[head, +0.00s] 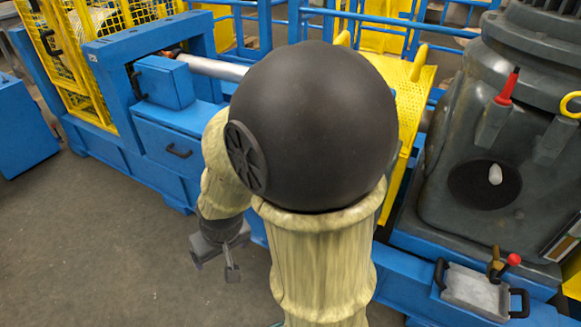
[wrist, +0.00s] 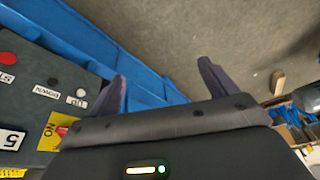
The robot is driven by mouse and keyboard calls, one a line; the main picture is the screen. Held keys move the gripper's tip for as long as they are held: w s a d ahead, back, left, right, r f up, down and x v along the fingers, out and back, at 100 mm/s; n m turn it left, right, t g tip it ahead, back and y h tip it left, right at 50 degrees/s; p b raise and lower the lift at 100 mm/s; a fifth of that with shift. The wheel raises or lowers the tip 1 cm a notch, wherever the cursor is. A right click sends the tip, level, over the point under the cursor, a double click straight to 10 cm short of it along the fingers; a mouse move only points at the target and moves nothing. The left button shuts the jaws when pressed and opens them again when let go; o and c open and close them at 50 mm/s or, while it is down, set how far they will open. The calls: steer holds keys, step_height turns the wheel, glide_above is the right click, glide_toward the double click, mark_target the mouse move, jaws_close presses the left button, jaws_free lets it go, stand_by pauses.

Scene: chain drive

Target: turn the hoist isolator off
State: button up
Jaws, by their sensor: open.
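In the wrist view, a dark control panel (wrist: 62,85) lies at the left edge. A yellow plate (wrist: 47,138) on it reads ON upside down, with a small red part (wrist: 63,131) beside it; this looks like the hoist isolator. My gripper's upper body hides most of it, so its handle position cannot be told. My gripper (head: 214,270) hangs open and empty above the floor in the head view, apart from the panel. Its two spread fingers also show in the wrist view (wrist: 163,85). I cannot make out the panel in the head view.
The panel also carries a red button (wrist: 7,59) and buttons labelled DOWN and UP. A blue frame (head: 150,135) runs behind my arm. A grey machine (head: 450,150) stands at right, with a handled box (head: 470,288) in front. Floor (head: 110,250) at lower left is clear.

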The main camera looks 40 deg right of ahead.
steer(key=w+d+f+m+t+h+b, duration=0.2)
steer(key=w+f+m, duration=0.1)
steer(key=w, duration=0.3)
steer(key=w+d+f+m+t+h+b, duration=0.1)
steer(key=w+d+f+m+t, duration=0.2)
steer(key=w, duration=0.4)
steer(key=s+d+m+g+h+b, duration=0.1)
steer(key=s+d+m+h+b, duration=0.1)
steer(key=d+m+h+b, duration=0.2)
steer(key=d+m+h, duration=0.3)
steer(key=d+h, duration=0.5)
steer(key=h, duration=0.1)
steer(key=shift+r+g+h, duration=0.3)
steer(key=shift+r+h, duration=0.05)
steer(key=shift+h, duration=0.05)
steer(key=shift+d, duration=0.1)
steer(key=b+x, duration=0.2)
steer(key=x, duration=1.5)
steer(key=shift+d+b, duration=0.2)
steer(key=shift+b, duration=0.2)
steer(key=shift+w, duration=0.1)
